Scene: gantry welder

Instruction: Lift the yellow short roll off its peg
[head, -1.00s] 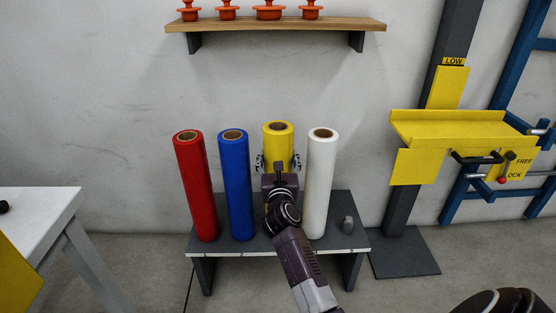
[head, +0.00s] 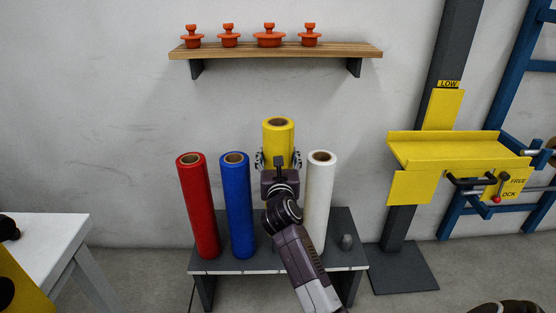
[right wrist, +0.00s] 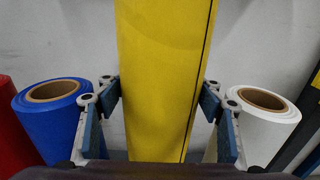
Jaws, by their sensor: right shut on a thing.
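The yellow short roll (head: 278,138) stands upright between the blue roll (head: 237,205) and the white roll (head: 319,195). Its top is clearly higher than theirs. My right gripper (head: 278,161) is shut on it, one finger on each side. In the right wrist view the yellow roll (right wrist: 163,70) stands upright between the fingers (right wrist: 160,105). Its lower end and its peg are hidden behind my gripper and arm, so I cannot see whether the roll is clear of the peg.
A red roll (head: 197,205) stands left of the blue one on the grey bench (head: 345,255). The wooden shelf (head: 275,52) with orange pieces is on the wall above. The yellow welder tray (head: 460,150) is at right, a white table (head: 45,240) at left. Wall space between is free.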

